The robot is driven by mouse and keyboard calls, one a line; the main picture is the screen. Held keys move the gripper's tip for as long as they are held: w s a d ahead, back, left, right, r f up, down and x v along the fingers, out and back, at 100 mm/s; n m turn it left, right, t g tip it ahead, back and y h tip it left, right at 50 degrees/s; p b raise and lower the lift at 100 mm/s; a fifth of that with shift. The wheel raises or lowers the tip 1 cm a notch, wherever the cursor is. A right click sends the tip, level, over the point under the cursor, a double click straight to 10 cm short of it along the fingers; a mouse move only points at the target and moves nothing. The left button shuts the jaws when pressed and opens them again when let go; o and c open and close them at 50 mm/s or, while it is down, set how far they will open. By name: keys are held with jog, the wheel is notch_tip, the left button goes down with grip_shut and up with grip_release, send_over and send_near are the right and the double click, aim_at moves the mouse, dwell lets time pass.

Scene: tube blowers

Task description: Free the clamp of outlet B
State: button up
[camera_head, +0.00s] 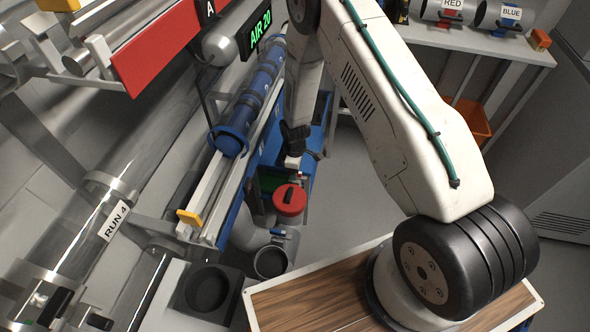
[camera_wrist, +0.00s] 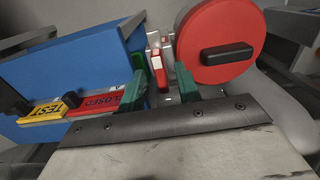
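No label for outlet B can be read. In the wrist view a round red cap (camera_wrist: 222,62) with a black bar handle stands at upper right. It also shows in the head view (camera_head: 290,205) below my gripper. Left of it is a small red and white latch-like piece (camera_wrist: 157,62), which may be the clamp. My gripper (camera_wrist: 160,84) has two green fingers set apart, one on each side of that piece as seen. I cannot tell whether they reach around it or touch it. In the head view my gripper (camera_head: 293,162) hangs beside the blue unit.
A blue box (camera_wrist: 75,70) with a yellow TEST tag (camera_wrist: 45,110) and red CLOSED tag (camera_wrist: 105,103) is close on the left. A grey elbow pipe (camera_head: 271,262) opens below the cap. A blue carrier (camera_head: 232,138) lies on the rail at left. Floor right of my gripper is clear.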

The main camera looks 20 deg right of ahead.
notch_tip(320, 180, up, 8)
jog(key=shift+f, duration=0.1)
dwell(0.5)
